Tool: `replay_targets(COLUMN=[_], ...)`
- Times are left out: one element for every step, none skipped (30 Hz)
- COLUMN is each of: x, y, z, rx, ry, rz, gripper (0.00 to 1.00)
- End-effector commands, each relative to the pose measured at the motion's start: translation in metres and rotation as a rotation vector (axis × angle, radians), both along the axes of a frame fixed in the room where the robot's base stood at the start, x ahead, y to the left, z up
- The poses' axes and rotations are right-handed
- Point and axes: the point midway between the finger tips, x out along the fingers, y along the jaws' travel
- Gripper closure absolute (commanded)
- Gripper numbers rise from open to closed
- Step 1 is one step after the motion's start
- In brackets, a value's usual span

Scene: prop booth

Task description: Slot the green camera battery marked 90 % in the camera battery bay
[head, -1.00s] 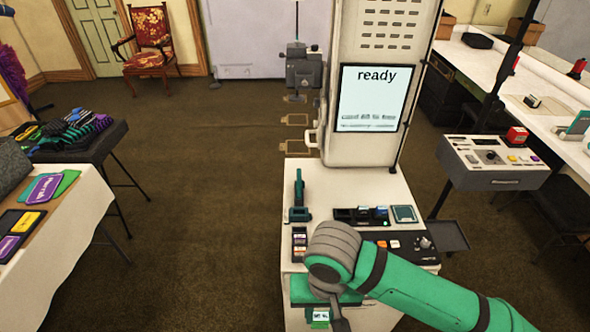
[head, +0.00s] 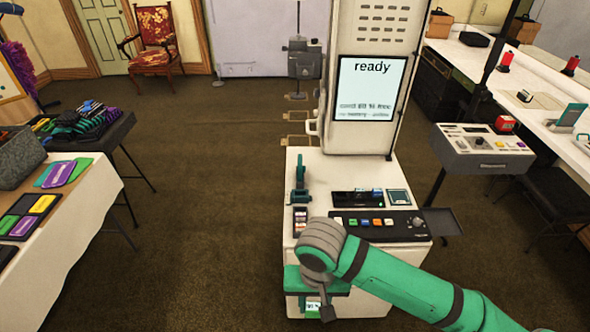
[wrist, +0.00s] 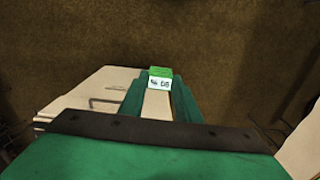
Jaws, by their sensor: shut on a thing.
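My gripper (head: 314,297) is shut on a small green battery (head: 313,308) with a white label, low in the head view in front of the white counter. In the wrist view the battery (wrist: 160,71) sits between the tips of my teal fingers (wrist: 158,90). Its label reads 90 %, upside down there. The counter top (head: 325,165) holds a dark recessed tray (head: 357,199) with a blue piece in it, behind my arm. Which opening is the camera battery bay I cannot tell. A grey camera-like unit (head: 305,60) is mounted left of the tall white cabinet (head: 378,30).
The cabinet's screen (head: 372,88) reads "ready"; its smaller lines are hard to read. A teal upright holder (head: 300,185) and a button panel (head: 378,223) stand on the counter. A grey console (head: 482,148) is to the right. A cloth-covered table (head: 75,225) is at left, with open carpet between.

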Motion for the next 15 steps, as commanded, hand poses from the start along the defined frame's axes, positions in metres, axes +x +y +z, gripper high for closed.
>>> replay_targets(x=[0.007, 0.012, 0.018, 0.023, 0.028, 0.035, 0.040, 0.046, 0.053, 0.059, 0.065, 0.073, 0.079, 0.084, 0.090], y=[0.003, 0.005, 0.007, 0.009, 0.011, 0.013, 0.015, 0.017, 0.020, 0.022, 0.024, 0.028, 0.030, 0.033, 0.036], z=[-0.009, -0.014, -0.021, -0.028, -0.034, -0.044, -0.052, -0.061, -0.074, -0.085, -0.098, -0.117, -0.132, -0.147, -0.167], rx=[0.001, 0.000, 0.000, 0.000, 0.001, 0.000, 0.000, 0.001, 0.001, 0.000, 0.000, 0.000, 0.000, 0.000, 0.000], ry=[0.004, 0.004, 0.004, 0.004, 0.005, 0.004, 0.006, 0.005, 0.006, 0.007, 0.007, 0.008, 0.009, 0.009, 0.008], rz=[-0.005, -0.008, -0.012, -0.016, -0.018, -0.023, -0.027, -0.029, -0.032, -0.036, -0.039, -0.040, -0.041, -0.038, -0.036], gripper=[0.93, 0.93, 0.93, 0.93, 0.93, 0.93, 0.93, 0.93, 0.93, 0.93, 0.93, 0.93, 0.93, 0.93, 0.93])
